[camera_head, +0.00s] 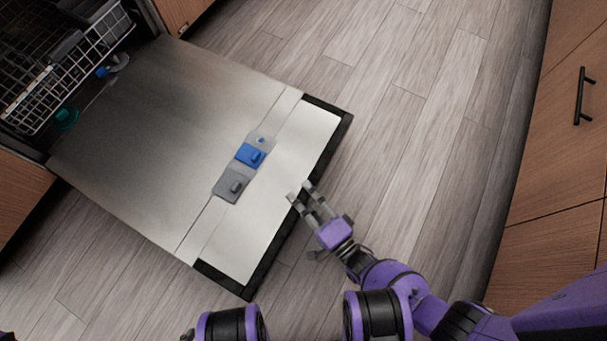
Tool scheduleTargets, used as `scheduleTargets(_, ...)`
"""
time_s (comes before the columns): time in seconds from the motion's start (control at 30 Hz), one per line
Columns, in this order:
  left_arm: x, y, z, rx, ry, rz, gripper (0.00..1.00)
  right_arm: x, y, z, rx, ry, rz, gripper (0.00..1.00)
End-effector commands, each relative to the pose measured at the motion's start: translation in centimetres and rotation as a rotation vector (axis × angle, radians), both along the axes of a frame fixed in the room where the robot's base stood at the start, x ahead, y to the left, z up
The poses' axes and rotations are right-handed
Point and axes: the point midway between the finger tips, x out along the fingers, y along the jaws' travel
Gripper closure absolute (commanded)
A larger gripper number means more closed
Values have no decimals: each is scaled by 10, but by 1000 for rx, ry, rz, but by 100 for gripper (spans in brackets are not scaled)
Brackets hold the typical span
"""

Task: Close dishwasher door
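The dishwasher door (180,130) lies folded down and open, its metal inner face turned up, reaching out from the upper left toward the middle. A blue and grey dispenser (250,156) sits on its inner face. Its dark outer edge (337,140) faces right. My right gripper (300,192) is at that outer edge, its fingers apart with nothing seen between them. The fingertips overlap the door's rim in the picture; I cannot tell whether they touch it. My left gripper does not clearly show; only purple and black arm parts are at the bottom.
The dishwasher rack (75,75) shows at the upper left, inside the opening. Wooden cabinets (560,150) with a black handle (582,96) stand at the right. The wood floor (420,110) between door and cabinets is clear.

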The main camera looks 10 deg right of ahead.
Motion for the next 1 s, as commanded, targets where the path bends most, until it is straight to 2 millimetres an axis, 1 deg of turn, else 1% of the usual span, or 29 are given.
scheduleTargets(0.03,0,0,0,0,0,0,37,0,0,0,0,0,0,72)
scheduleTargets(0.23,0,0,0,0,0,0,37,0,0,0,0,0,0,99)
scheduleTargets(0.27,0,0,0,0,0,0,37,0,0,0,0,0,0,100)
scheduleTargets(0.43,0,0,2,0,0,0,37,-1,0,2,0,2,0,100)
scheduleTargets(0.53,-2,0,9,0,-1,0,37,-3,0,10,0,5,0,100)
scheduleTargets(0.67,-5,0,25,-1,-8,2,37,-4,2,33,2,7,0,100)
scheduleTargets(0.8,-12,1,43,-1,-6,10,37,-2,4,62,5,3,1,100)
scheduleTargets(0.9,-20,1,51,0,3,21,37,-1,5,80,7,0,2,100)
scheduleTargets(1.0,-27,2,56,1,11,29,37,1,6,90,8,-3,2,100)
